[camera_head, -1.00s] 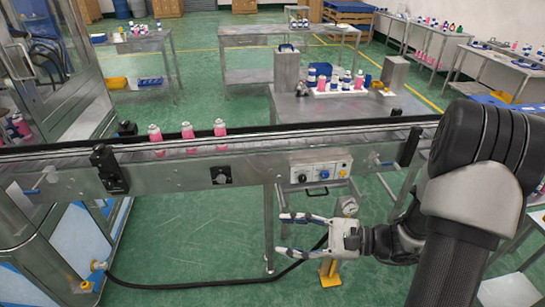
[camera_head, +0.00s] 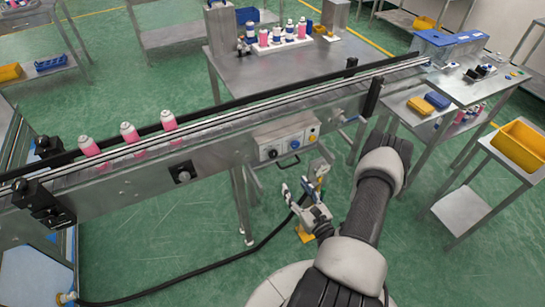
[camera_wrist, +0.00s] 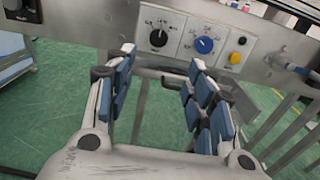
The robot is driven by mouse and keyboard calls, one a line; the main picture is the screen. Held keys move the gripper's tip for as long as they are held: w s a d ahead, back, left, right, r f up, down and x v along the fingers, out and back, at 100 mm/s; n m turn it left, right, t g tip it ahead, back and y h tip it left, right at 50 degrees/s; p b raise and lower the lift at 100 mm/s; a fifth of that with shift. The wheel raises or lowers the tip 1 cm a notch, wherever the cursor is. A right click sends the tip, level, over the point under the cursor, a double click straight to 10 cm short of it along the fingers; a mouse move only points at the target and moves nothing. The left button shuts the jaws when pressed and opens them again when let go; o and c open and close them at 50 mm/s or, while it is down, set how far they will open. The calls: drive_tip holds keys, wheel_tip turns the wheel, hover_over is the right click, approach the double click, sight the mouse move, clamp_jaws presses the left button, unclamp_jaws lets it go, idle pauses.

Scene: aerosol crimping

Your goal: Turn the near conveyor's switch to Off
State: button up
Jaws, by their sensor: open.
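The near conveyor (camera_head: 215,145) runs across the head view, with a grey control panel (camera_head: 284,140) on its front side. In the wrist view the panel carries a black rotary knob (camera_wrist: 158,37) at left and a blue rotary knob (camera_wrist: 205,45) to its right. Both have printed marks around them, too small to read. My gripper (camera_head: 296,189) is below and in front of the panel in the head view. In the wrist view my gripper (camera_wrist: 162,58) is open and empty, its fingers pointing toward the panel, apart from the knobs.
A yellow button (camera_wrist: 242,40) and a black button (camera_wrist: 235,58) sit right of the blue knob. Pink bottles (camera_head: 129,133) stand on the belt. A black hose (camera_head: 180,296) lies on the floor.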

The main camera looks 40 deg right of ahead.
sight(274, 155)
drive_tip(key=b+x, duration=0.2)
drive_tip(key=x, duration=1.3)
drive_tip(key=shift+w+a+b, duration=0.1)
drive_tip(key=shift+w+b, duration=0.2)
drive_tip(key=c, duration=1.1)
drive_tip(key=shift+o, duration=0.2)
drive_tip(key=shift+n, duration=0.4)
drive_tip(key=n+b, duration=0.1)
drive_tip(key=n, duration=0.3)
drive_tip(key=shift+b, duration=0.3)
drive_tip(key=n+b, duration=0.1)
drive_tip(key=n, duration=0.4)
